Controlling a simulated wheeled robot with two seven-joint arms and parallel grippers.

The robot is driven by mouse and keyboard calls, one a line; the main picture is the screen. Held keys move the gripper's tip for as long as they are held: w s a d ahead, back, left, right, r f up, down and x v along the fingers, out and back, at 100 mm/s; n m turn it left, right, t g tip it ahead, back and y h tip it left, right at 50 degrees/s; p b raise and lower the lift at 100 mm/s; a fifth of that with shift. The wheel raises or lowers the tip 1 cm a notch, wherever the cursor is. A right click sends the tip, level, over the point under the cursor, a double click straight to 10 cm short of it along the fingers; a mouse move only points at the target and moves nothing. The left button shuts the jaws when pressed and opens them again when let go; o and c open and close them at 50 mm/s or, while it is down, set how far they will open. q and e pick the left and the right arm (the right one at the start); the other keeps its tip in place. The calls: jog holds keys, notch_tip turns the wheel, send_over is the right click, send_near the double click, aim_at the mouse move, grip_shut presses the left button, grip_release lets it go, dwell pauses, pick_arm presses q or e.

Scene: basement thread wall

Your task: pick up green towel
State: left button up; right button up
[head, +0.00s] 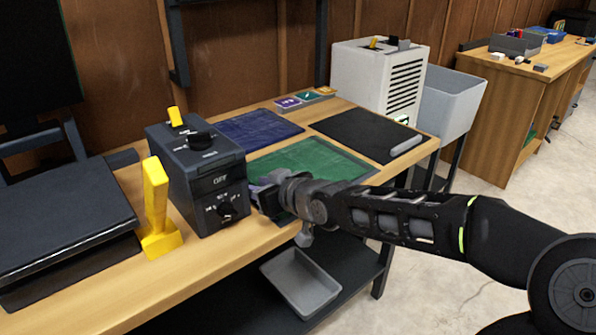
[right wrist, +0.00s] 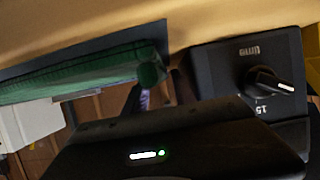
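The green towel (head: 312,162) lies flat on a dark mat on the wooden workbench, behind my right forearm in the head view. In the right wrist view the towel (right wrist: 80,75) shows as a thick green layer, its near end rounded, close to the fingertips. My right gripper (head: 262,192) is low over the bench, between the dark control box and the towel's near left corner. In the wrist view its dark fingers (right wrist: 156,90) stand apart, with the towel's end just beyond them. Contact with the towel cannot be made out. My left gripper is out of view.
The dark control box (head: 198,180) with knobs stands right beside my right gripper. A yellow upright tool (head: 157,205) is left of it. A blue mat (head: 250,130) and a black mat (head: 365,135) flank the towel. A grey tray (head: 300,283) sits on the lower shelf.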

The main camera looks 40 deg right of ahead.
grip_shut()
dwell(0.3)
jog(key=shift+r, duration=0.15)
notch_tip(320, 180, up, 18)
jog(key=p, duration=0.4)
dwell(0.3)
dwell(0.5)
